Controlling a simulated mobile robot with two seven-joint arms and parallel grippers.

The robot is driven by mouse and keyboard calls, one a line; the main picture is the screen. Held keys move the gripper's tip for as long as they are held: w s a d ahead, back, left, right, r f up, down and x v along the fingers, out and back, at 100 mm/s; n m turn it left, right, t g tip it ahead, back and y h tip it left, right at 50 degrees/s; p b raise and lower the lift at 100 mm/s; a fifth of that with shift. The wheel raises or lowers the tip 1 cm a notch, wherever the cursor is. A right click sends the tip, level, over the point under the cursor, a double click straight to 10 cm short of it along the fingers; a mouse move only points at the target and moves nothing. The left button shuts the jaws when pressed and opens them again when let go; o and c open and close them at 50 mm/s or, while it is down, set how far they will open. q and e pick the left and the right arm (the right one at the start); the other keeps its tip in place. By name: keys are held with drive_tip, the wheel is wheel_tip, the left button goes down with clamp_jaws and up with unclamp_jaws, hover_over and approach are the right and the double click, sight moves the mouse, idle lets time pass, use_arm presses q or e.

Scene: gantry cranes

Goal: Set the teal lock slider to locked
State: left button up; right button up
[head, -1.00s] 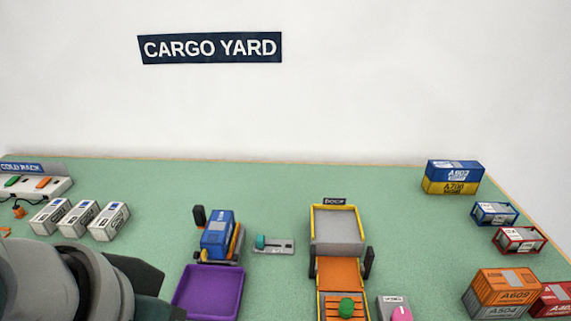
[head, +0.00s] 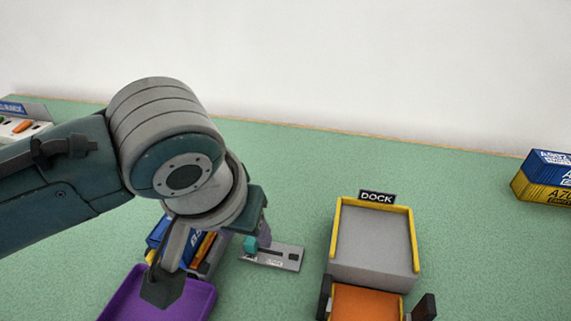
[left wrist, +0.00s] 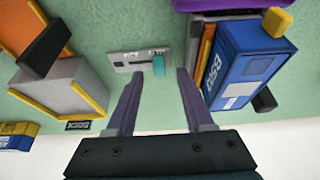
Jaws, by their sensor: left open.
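The teal lock slider (head: 251,243) sits at the left end of its grey slotted plate (head: 284,257) in the head view. In the left wrist view the teal slider (left wrist: 158,65) is at the right end of the plate (left wrist: 128,60). The small labels on the plate are too small to read. My left gripper (left wrist: 159,76) is open, its two fingers apart on either side of the slider's line, with the slider just beyond the tips. I cannot tell whether they touch it. In the head view my left gripper (head: 238,240) is partly hidden by its own wrist. My right gripper is not seen.
A blue container (left wrist: 245,68) on a carrier stands close beside the right finger. A purple tray (head: 190,303) is in front of it. The dock (head: 374,240) with yellow rails stands right of the plate. Green table is clear behind the plate.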

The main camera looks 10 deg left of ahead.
sight(252, 243)
use_arm(q)
drive_tip(key=shift+b+x, duration=0.35)
drive_tip(key=shift+x, duration=0.9)
clamp_jaws()
idle(0.5)
